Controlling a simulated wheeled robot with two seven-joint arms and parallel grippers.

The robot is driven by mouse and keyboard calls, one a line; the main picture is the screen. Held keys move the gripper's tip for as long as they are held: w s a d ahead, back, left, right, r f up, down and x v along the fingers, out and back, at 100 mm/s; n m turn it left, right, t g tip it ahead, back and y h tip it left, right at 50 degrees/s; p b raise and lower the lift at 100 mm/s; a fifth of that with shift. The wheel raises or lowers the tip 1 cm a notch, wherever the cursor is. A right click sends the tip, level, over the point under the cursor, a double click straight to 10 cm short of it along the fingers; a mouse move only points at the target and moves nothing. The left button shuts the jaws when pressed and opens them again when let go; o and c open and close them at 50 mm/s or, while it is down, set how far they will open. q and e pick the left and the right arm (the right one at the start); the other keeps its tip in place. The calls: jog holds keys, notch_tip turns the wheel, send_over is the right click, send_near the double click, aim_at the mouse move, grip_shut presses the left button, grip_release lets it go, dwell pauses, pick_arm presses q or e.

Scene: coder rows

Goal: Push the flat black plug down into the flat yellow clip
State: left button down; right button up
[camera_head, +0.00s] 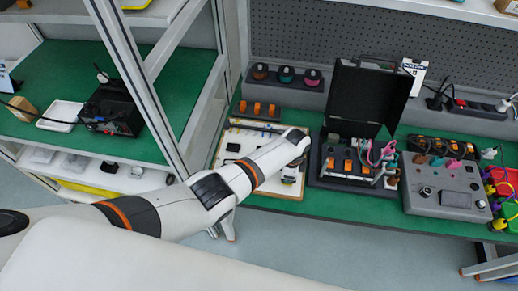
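A pale board (222,158) with a wooden-coloured rim lies on the green bench. It carries small dark pieces, one of them a small black block (233,147), and thin yellowish strips near its back edge. I cannot tell which of these is the flat black plug or the flat yellow clip; they are too small or hidden behind my arm. My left arm reaches in from the lower left and its end is over the right part of the board. My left gripper (290,174) points down there, mostly hidden, and its fingers cannot be made out. My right gripper is not in view.
An open black case (367,97) stands right of the board, with orange-marked parts and cables. A grey control box (447,188) is farther right. A pegboard (390,45) rises behind. A metal shelf post (135,85) stands left of the bench.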

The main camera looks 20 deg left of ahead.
pick_arm(q)
jog(key=shift+f, duration=0.2)
dwell(0.3)
jog(key=shift+f+b, duration=0.3)
jog(key=shift+b, duration=0.05)
jog(key=c, duration=1.3)
grip_release()
jog(key=shift+o, duration=0.2)
jog(key=shift+r, duration=0.1)
jog(key=shift+r, duration=0.25)
notch_tip(320, 180, up, 11)
jog(key=p, duration=0.1)
jog(key=shift+r, duration=0.2)
